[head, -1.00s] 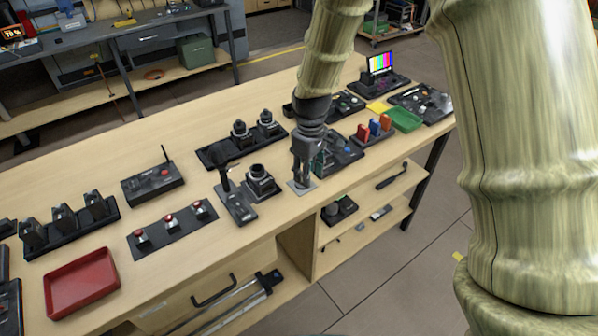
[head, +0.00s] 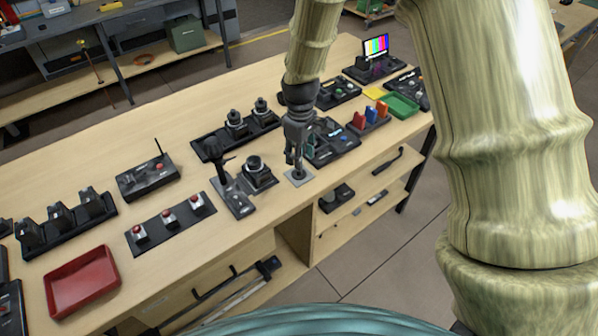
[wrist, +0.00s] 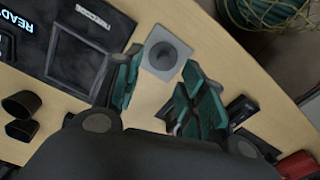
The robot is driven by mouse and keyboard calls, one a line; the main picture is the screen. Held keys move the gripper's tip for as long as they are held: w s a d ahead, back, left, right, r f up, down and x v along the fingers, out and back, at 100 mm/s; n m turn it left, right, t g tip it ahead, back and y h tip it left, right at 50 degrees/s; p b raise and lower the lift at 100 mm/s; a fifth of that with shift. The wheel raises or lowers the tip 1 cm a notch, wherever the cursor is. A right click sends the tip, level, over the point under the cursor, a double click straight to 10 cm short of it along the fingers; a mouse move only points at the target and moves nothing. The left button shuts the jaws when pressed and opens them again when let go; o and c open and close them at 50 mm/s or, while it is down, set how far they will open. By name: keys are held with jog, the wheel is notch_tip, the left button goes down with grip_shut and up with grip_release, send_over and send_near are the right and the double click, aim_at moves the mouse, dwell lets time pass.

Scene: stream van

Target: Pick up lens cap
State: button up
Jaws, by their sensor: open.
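The lens cap (wrist: 166,55) looks like a dark round disc on a small grey square plate (wrist: 154,70) near the table's front edge. In the head view the lens cap (head: 297,174) shows as a dark spot on the plate, just under my gripper (head: 293,163). My gripper (wrist: 161,76) is open and empty in the wrist view. Its teal-padded fingers lie to either side of the line to the cap, and the cap shows just beyond the fingertips. My gripper points down in the head view, apparently a little above the cap.
A black camera-like device (head: 257,172) stands close left of the plate. A dark panel (head: 330,142) lies close behind and right. A red tray (head: 80,283) is at the front left and a green tray (head: 399,106) at the far right. Open shelves lie below the front edge.

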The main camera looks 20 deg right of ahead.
aim_at(299, 172)
jog(key=shift+s+a+f+p, duration=0.1)
jog(key=shift+f+p, duration=0.35)
jog(key=shift+f, duration=0.3)
jog(key=shift+s+a+f+p, duration=0.1)
jog(key=shift+f+p, duration=0.35)
jog(key=shift+f, duration=0.25)
jog(key=shift+w+f, duration=0.1)
jog(key=shift+f, duration=1.05)
jog(key=c, duration=0.9)
